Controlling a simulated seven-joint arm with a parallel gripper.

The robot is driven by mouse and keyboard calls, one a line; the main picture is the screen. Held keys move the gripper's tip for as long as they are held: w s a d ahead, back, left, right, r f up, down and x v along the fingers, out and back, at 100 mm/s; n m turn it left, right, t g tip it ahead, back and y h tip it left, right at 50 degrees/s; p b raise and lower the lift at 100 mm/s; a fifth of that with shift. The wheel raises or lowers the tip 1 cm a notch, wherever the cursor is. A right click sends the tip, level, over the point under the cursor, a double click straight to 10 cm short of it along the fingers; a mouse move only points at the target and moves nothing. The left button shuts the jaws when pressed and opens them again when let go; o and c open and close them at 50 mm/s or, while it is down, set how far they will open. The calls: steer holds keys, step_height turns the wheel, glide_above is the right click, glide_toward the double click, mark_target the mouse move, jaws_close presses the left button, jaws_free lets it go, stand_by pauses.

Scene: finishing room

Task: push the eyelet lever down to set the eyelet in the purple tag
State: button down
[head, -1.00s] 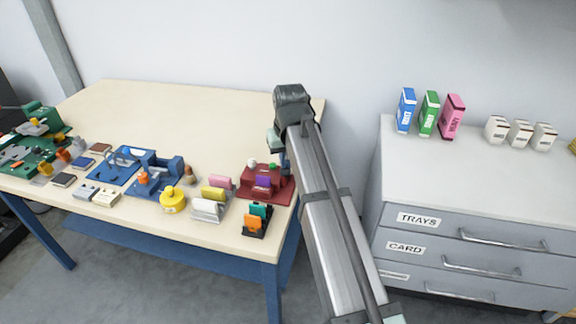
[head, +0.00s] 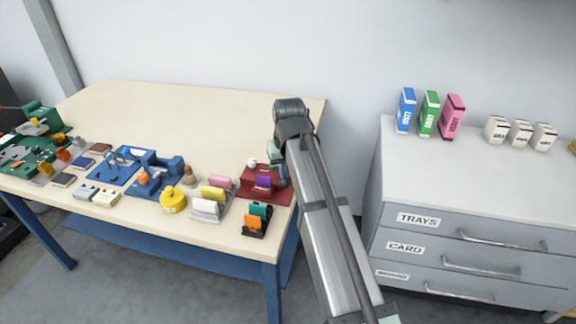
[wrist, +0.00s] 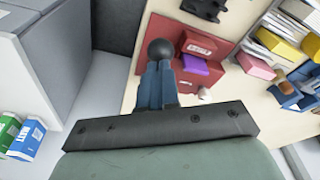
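The red eyelet press (head: 280,196) stands near the table's right end, and it also shows in the wrist view (wrist: 191,83). The purple tag (head: 263,182) sits in its front, also visible in the wrist view (wrist: 200,66). A dark ball knob (wrist: 160,49), apparently the lever's end, is at the tips of my gripper (wrist: 158,66). The two blue fingers are together, with the knob overlapping their tips. I cannot tell whether they touch it. In the head view my gripper (head: 281,172) is beside the press's right side, partly hidden by my arm.
A dark stand with orange and teal tags (head: 255,222) is in front of the press. A rack of pink, yellow and white pieces (head: 212,198) stands to its left. A grey drawer cabinet (head: 470,190) is to the right. The table's back is clear.

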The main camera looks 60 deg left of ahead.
steer(key=shift+f, duration=1.7)
steer(key=shift+w+a+r, duration=0.1)
steer(key=shift+r, duration=2.2)
steer(key=shift+w+a+r, duration=0.1)
steer(key=shift+r, duration=2.2)
steer(key=shift+r, duration=0.15)
step_height(320, 180, up, 4)
steer(key=shift+f, duration=0.15)
